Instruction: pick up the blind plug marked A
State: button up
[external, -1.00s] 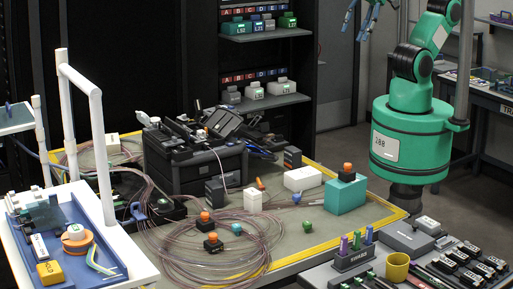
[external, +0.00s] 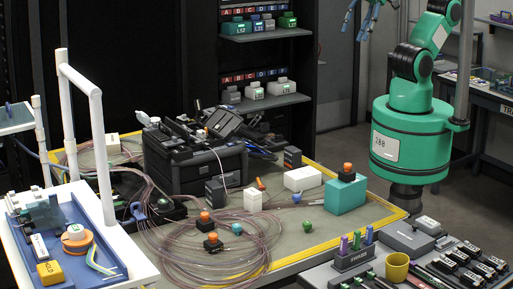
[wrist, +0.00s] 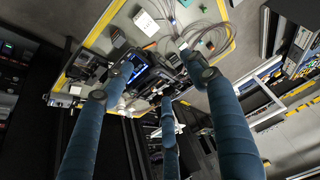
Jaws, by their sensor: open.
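No mark A can be read on any small part, so I cannot tell which thing is the blind plug. Candidates in the external view are a small black block with an orange cap (external: 213,243), a similar orange-capped block (external: 204,220), a green piece (external: 308,226) and a teal piece (external: 236,228) on the bench. My gripper (external: 355,28) is high at the top of the external view, well apart from the bench. In the wrist view its blue fingers (wrist: 160,85) are spread open with nothing between them.
A black splicer (external: 193,158) stands on the yellow-edged bench amid looped cables (external: 190,262). A teal block (external: 345,196) with an orange-capped part on top stands at the bench's right. A grey tray table with black parts (external: 470,262) is front right. Shelves (external: 270,103) stand behind.

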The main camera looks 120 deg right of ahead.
jog(key=w+r+g+p, duration=0.1)
jog(key=w+r, duration=0.1)
jog(key=w, duration=0.7)
jog(key=w+r+p, duration=0.1)
jog(key=w+r, duration=0.2)
jog(key=w, duration=0.5)
jog(key=n+g+h+p, duration=0.2)
jog(key=g+p, duration=0.2)
send_over(205, 213)
jog(key=a, duration=0.2)
notch_tip(205, 213, down, 39)
jog(key=shift+s+f, duration=0.15)
jog(key=shift+f, duration=0.15)
jog(key=shift+d+f, duration=0.1)
jog(key=shift+d+f, duration=0.2)
jog(key=shift+f, duration=1.2)
jog(key=shift+d+f, duration=0.15)
jog(key=shift+f, duration=1.2)
jog(key=shift+d+f, duration=0.2)
jog(key=shift+f, duration=1.2)
